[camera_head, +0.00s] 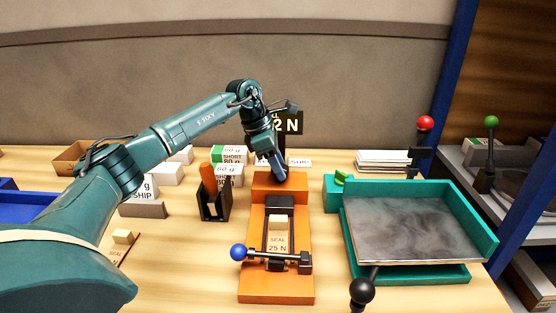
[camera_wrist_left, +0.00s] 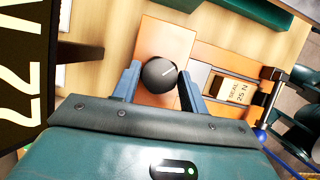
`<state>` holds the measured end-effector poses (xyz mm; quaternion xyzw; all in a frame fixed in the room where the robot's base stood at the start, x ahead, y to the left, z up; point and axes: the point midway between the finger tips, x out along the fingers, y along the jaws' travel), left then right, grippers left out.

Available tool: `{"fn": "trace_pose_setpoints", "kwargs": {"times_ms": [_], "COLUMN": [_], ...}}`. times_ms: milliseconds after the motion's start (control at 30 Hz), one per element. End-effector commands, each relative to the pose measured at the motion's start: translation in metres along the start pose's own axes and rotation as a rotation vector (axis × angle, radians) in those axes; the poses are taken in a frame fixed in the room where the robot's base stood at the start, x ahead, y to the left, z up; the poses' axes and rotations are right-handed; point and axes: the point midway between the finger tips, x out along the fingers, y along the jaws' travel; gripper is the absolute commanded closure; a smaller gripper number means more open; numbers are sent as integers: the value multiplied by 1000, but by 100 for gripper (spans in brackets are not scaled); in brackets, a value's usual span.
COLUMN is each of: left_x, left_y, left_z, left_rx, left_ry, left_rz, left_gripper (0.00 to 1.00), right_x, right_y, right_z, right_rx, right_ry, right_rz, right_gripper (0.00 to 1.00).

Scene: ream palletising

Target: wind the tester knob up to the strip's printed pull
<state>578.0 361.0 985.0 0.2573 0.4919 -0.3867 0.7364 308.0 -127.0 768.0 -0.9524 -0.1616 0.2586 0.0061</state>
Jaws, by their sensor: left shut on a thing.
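The orange tester (camera_head: 262,285) stands on the bench. A strip (camera_head: 278,240) printed "SEAL 25 N" lies in it and also shows in the left wrist view (camera_wrist_left: 234,92). My left gripper (camera_head: 279,177) is at the tester's far end. In the left wrist view its blue fingers (camera_wrist_left: 160,70) are shut on the round black knob (camera_wrist_left: 158,78), one at each side; a pale line marks the knob's top. In the head view the gripper hides the knob. The black display (camera_head: 292,123), partly hidden by my arm, shows "2 N"; the left wrist view (camera_wrist_left: 22,60) shows "22". My right gripper is out of view.
A blue-ball lever (camera_head: 238,252) crosses the tester's near part. A black holder (camera_head: 214,205) with an orange-handled tool stands to its left. A teal tray (camera_head: 487,240) stands at right, with a black-ball handle (camera_head: 362,291) in front. Labelled packs (camera_head: 230,155) stand behind.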

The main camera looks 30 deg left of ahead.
Motion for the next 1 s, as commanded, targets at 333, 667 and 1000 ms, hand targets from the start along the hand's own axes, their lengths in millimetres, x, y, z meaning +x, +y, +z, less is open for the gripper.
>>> {"fn": "trace_pose_setpoints", "kwargs": {"times_ms": [333,667,1000], "left_x": [-1,-1,0], "left_y": [1,1,1], "left_z": [0,0,0], "left_rx": [79,84,83], "left_ry": [1,2,2], "left_rz": [-30,-32,-32], "left_gripper": [80,80,36], "right_x": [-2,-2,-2], "right_y": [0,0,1], "right_z": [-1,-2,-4], "right_rx": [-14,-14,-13], "right_ry": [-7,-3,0], "right_rz": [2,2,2], "right_gripper": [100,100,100]}}
